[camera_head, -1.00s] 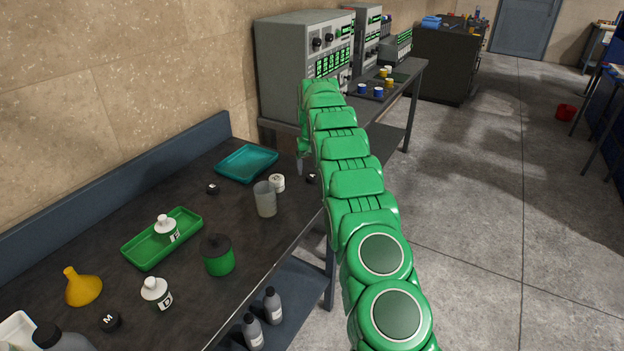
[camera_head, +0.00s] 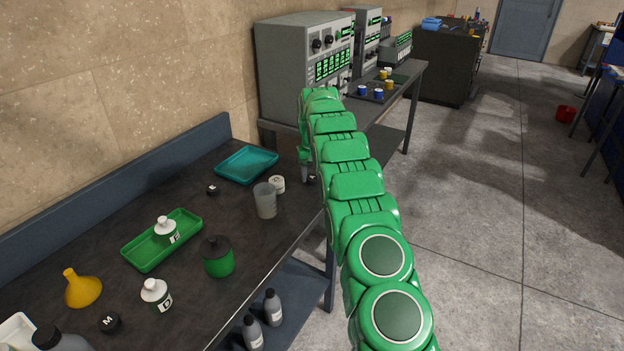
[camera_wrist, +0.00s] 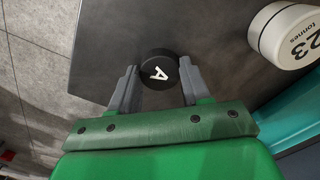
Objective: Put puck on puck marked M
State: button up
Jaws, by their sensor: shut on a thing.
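A small black puck (camera_wrist: 159,69) with a white letter A lies between the fingertips of my gripper (camera_wrist: 157,74) in the wrist view, and the jaws are shut on it. In the head view this gripper (camera_head: 306,176) is at the right edge of the dark bench, with the black puck (camera_head: 312,179) partly hidden behind it. The black puck marked M (camera_head: 109,323) lies on the near left of the bench, far from my gripper. Another small black puck (camera_head: 212,189) sits near the teal tray; its mark is too small to read.
A white weight (camera_head: 277,184) and a beaker (camera_head: 265,200) stand left of my gripper. A teal tray (camera_head: 273,157), a green tray (camera_head: 137,262), a green pot (camera_head: 218,262), white bottles (camera_head: 155,293) and a yellow funnel (camera_head: 83,291) occupy the bench (camera_head: 190,300).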

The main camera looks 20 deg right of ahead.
aim_at(312, 177)
jog(key=shift+r, duration=0.15)
jog(key=shift+r, duration=1.45)
jog(key=s+a+r, duration=0.1)
jog(key=s+r, duration=0.9)
jog(key=s, duration=0.3)
jog(key=shift+s+a, duration=0.25)
jog(key=shift+s, duration=0.15)
